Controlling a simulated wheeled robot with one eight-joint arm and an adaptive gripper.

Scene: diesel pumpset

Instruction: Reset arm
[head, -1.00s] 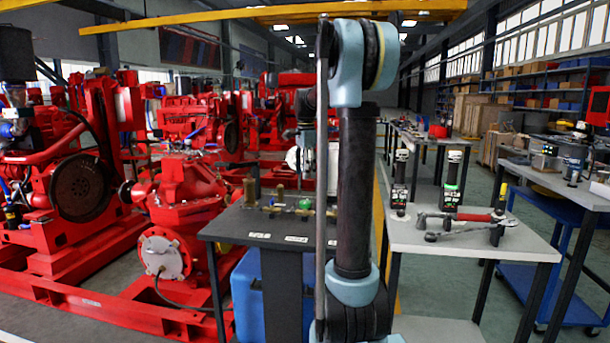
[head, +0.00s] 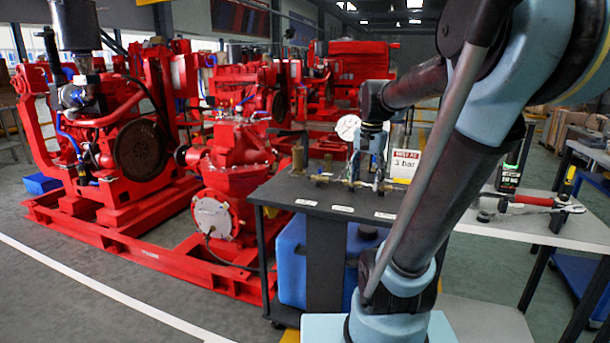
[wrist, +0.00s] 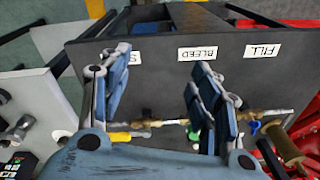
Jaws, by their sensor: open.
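My arm (head: 430,210) rises at the right of the head view, bent at the elbow, with its far part reaching back over the dark bench (head: 330,193). In the wrist view my gripper (wrist: 163,72) is open and empty, with two blue-grey padded fingers apart above the dark bench top. Labels reading BLEED (wrist: 197,53) and FILL (wrist: 263,50) lie beyond the fingers; a third label is partly covered by the left finger. A brass valve line (wrist: 250,118) runs behind the right finger. I cannot tell contact with it.
A round gauge (head: 348,127) and a "1 bar" sign (head: 404,165) stand on the dark bench. A red pumpset (head: 225,180) is at left. A light table (head: 530,220) at right holds a red-handled wrench (head: 530,201). Floor at lower left is clear.

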